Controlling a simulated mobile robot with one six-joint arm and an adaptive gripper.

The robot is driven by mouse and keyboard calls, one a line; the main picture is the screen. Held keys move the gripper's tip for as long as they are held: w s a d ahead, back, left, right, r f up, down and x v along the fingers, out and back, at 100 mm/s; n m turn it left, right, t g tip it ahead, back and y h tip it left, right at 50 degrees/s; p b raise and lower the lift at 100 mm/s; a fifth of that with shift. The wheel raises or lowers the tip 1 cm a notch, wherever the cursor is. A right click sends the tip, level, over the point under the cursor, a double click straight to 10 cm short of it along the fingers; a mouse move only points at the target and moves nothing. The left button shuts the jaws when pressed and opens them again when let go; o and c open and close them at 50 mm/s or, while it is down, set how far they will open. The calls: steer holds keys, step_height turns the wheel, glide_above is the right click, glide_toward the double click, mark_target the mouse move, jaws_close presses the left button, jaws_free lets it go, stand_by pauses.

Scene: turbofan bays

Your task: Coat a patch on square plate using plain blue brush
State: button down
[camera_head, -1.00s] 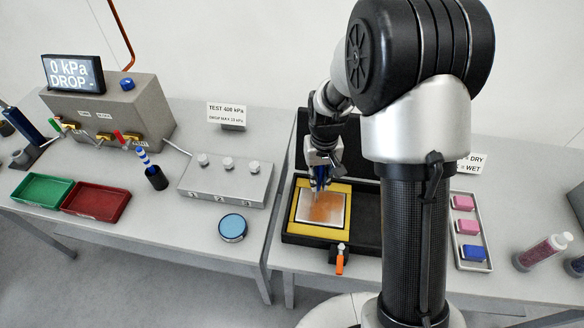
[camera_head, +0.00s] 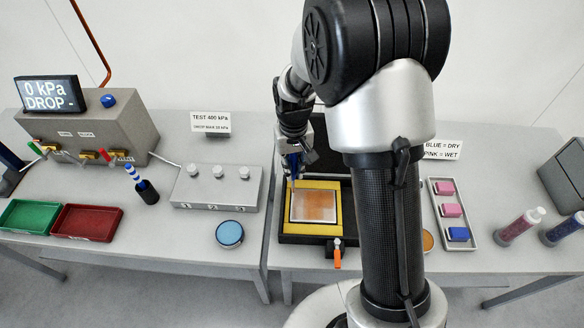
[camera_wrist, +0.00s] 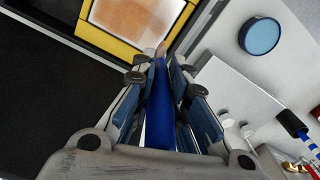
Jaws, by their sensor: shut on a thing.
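The square plate (camera_head: 315,207) lies in a yellow frame in a black tray. It is pale metal with an orange-brown patch across its middle, and it shows in part at the top of the wrist view (camera_wrist: 138,22). My gripper (camera_head: 292,172) is shut on the plain blue brush (camera_wrist: 160,100). The brush's pale tip (camera_wrist: 161,48) shows beyond the fingers, close to the frame's edge in the wrist view. In the head view the brush points down near the plate's upper left corner. Whether the tip touches anything cannot be told.
A striped blue brush stands in a black cup (camera_head: 146,192) at left. A round blue-lidded tin (camera_head: 229,234) sits left of the black tray (camera_head: 290,239). An orange-handled tool (camera_head: 337,256) is at the tray's front. A tray with pink and blue blocks (camera_head: 466,238) lies at right.

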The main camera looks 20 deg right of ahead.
mark_target(294, 161)
steer(key=shift+r+p, duration=0.9)
steer(key=shift+r, duration=0.65)
